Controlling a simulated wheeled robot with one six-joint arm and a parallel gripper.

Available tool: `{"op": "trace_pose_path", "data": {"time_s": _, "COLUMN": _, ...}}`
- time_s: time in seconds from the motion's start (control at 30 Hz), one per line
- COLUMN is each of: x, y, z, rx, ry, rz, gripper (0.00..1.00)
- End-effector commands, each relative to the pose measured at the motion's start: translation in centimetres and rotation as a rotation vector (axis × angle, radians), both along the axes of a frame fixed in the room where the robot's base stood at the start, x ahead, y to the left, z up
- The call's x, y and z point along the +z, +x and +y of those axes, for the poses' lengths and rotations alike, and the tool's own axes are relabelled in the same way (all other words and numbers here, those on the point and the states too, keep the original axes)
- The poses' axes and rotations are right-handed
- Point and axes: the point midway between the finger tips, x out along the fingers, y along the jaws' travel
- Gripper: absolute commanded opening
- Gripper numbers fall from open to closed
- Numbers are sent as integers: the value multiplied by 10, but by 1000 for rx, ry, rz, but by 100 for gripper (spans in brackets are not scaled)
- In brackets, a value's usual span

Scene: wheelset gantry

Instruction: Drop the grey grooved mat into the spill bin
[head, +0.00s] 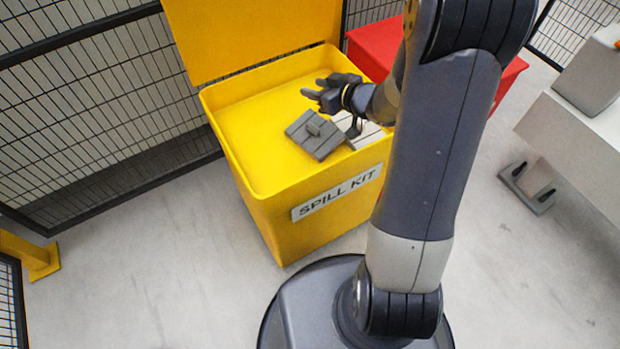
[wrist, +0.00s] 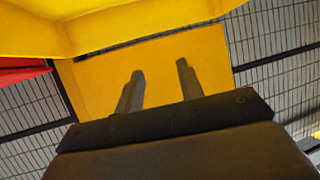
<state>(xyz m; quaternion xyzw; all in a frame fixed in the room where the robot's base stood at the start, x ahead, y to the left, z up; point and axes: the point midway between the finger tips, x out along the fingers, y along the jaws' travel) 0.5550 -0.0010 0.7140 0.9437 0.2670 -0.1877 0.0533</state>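The grey grooved mat (head: 317,135) lies inside the yellow spill bin (head: 262,192), towards its front right, with a small raised block on top. The bin's front carries a "SPILL KIT" label. My gripper (head: 312,88) is over the bin, behind and above the mat and apart from it. In the wrist view its two fingers (wrist: 158,82) are spread with nothing between them. The mat does not show in the wrist view.
The bin's yellow lid (head: 250,35) stands open at the back. White pieces (head: 370,134) show beside the mat, partly hidden by my arm. A red box (head: 372,50) stands behind right. Mesh fencing (head: 90,100) borders the left. Clear floor (head: 160,260) lies left of the bin.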

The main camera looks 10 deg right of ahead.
Motion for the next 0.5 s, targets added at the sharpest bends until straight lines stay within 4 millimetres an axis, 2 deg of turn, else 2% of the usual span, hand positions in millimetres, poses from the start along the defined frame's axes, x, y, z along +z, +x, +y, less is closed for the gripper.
{"op": "trace_pose_path", "data": {"time_s": 0.33, "x": 2, "y": -2, "z": -2, "rx": -1, "ry": -1, "rz": 1, "gripper": 41}}
{"op": "trace_pose_path", "data": {"time_s": 0.5, "x": 12, "y": -20, "z": -13, "rx": -4, "ry": 0, "rz": 1, "gripper": 41}}
